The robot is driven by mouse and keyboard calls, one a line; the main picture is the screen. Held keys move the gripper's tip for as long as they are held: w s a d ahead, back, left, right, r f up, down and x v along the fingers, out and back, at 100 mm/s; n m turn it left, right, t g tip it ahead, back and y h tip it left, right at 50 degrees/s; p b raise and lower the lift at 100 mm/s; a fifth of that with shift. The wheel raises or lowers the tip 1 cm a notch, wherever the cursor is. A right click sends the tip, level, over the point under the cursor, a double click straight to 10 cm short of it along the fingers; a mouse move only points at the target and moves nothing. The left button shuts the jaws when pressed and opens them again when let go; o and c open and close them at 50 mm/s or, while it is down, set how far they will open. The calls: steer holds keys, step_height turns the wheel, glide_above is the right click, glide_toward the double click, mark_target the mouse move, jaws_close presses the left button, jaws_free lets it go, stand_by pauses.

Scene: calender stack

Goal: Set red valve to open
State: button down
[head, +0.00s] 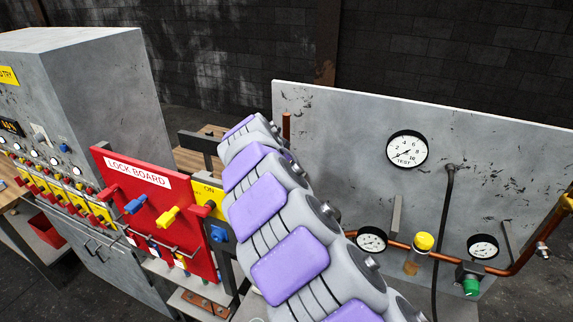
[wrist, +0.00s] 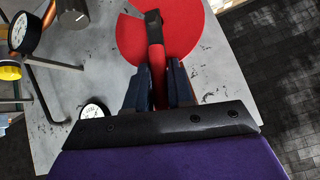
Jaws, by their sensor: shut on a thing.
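The red valve shows only in the wrist view, with a straight red handle (wrist: 155,42) in front of a round red disc (wrist: 192,32). A black piece tops the handle's far end. My gripper (wrist: 157,82) has its two dark fingers on either side of the handle and is shut on it. The handle points up in the wrist view, nearly in line with the fingers. In the head view my arm fills the middle; the gripper and the red valve cannot be made out there.
A grey panel (head: 330,140) carries gauges (head: 407,149), copper pipe (head: 525,255), a yellow-capped fitting (head: 423,243) and a green knob (head: 471,287). A red lock board (head: 130,195) and grey cabinet (head: 105,90) stand left. Dark floor (wrist: 280,70) is clear beside the panel.

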steer(key=shift+w+a+n+h, duration=0.25)
steer(key=shift+a+n+h, duration=0.15)
steer(key=shift+a+h, duration=0.3)
steer(key=shift+g, duration=0.3)
steer(key=shift+r, duration=0.1)
steer(key=c, duration=1.3)
jaws_free()
steer(key=shift+w, duration=0.1)
steer(key=shift+o, duration=1.1)
steer(key=shift+a, duration=0.25)
steer(key=a+b+v, duration=0.1)
steer(key=b+v, duration=0.1)
steer(key=v, duration=1.5)
